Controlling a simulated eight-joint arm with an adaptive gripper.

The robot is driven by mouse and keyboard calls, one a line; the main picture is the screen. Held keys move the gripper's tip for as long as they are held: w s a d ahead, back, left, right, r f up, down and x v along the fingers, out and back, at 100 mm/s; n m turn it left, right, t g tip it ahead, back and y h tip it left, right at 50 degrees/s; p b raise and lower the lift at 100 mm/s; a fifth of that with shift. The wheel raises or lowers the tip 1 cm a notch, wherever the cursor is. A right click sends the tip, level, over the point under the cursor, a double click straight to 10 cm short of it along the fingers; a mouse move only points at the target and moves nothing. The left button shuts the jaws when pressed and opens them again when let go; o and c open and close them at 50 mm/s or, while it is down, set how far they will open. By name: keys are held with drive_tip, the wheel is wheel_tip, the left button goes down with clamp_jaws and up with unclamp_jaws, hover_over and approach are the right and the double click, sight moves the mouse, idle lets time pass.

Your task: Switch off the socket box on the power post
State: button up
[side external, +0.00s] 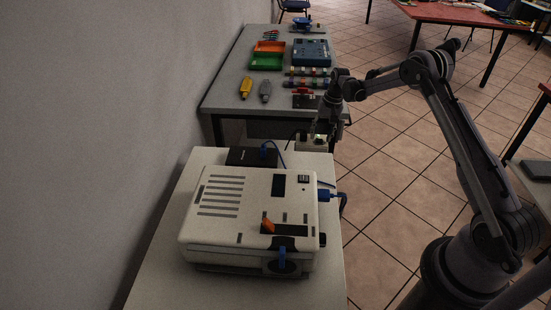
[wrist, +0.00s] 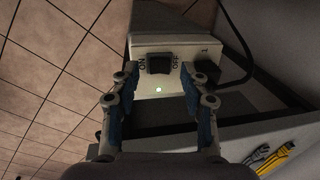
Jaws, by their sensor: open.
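The socket box (wrist: 140,47) is pale, with a dark rocker switch (wrist: 159,65) between printed labels. A black plug (wrist: 207,72) with a cable sits to the right of the switch. In the side view the socket box (side external: 311,146) is at the far right corner of the near table, partly covered by my gripper (side external: 324,125). In the wrist view my gripper (wrist: 160,84) is open and empty, its fingers on either side of the switch. I cannot tell whether they touch the box.
A white machine (side external: 245,215) with blue plugs fills much of the near table (side external: 170,225). A black box (side external: 252,156) with a blue cable stands behind it. A far bench (side external: 225,85) holds trays and tools.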

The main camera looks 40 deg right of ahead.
drive_tip(key=shift+f, duration=0.45)
clamp_jaws()
drive_tip(key=shift+w+a, duration=0.1)
drive_tip(key=shift+a, duration=0.05)
drive_tip(key=shift+w+a+g+h, duration=0.15)
drive_tip(key=shift+w+g+h, duration=0.05)
drive_tip(key=shift+g+h, duration=0.3)
drive_tip(key=shift+w+a+g+h, duration=0.1)
drive_tip(key=shift+g+h, duration=0.7)
unclamp_jaws()
